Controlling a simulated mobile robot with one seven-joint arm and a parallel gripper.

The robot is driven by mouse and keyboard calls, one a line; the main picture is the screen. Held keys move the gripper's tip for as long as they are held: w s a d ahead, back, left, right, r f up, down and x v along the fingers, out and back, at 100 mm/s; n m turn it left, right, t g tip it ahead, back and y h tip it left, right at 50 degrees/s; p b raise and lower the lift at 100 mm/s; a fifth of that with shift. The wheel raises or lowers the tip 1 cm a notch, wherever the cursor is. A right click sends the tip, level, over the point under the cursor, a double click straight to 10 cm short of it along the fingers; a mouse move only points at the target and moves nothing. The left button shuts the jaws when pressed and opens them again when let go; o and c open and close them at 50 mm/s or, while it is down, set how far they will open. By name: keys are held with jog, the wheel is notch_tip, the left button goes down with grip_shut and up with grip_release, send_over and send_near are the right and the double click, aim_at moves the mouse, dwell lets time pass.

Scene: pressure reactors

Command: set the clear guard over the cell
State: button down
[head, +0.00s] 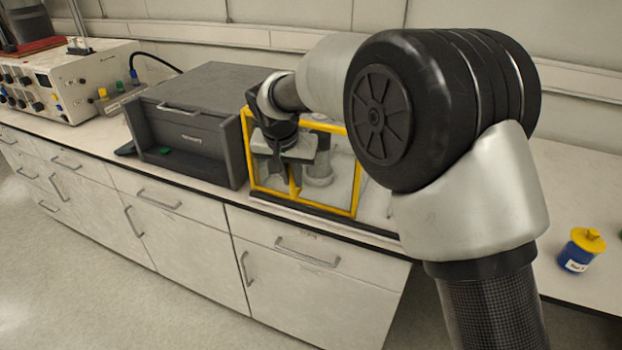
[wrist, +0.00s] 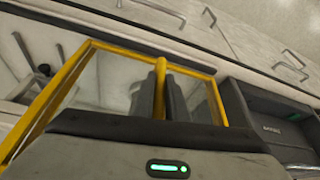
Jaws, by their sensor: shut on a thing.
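The clear guard (head: 352,170) is a box with yellow edges and see-through panels, near the bench's front edge. My gripper (head: 295,180) is at its front side, shut on a yellow upright bar of the guard. In the wrist view, the dark fingers (wrist: 166,98) close around this bar, and the guard's yellow frame (wrist: 62,88) spreads to both sides. A grey metal cylinder, apparently the cell (head: 319,172), shows through the panels behind my gripper, partly hidden. I cannot tell whether the guard's lower edge touches the bench or hangs just above it.
A dark grey cabinet (head: 190,115) stands close to the guard's left. A cream instrument (head: 62,82) with knobs is farther left. A blue jar with a yellow lid (head: 580,250) stands at the right. The white bench (head: 565,175) is largely clear between guard and jar.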

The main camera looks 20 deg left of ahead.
jog(key=shift+a, duration=0.4)
jog(key=shift+r, duration=0.1)
jog(key=c, duration=1.8)
grip_release()
jog(key=shift+a, duration=0.15)
jog(key=shift+o, duration=0.2)
jog(key=p+v, duration=0.2)
jog(key=v, duration=1.5)
jog(key=shift+r, duration=0.2)
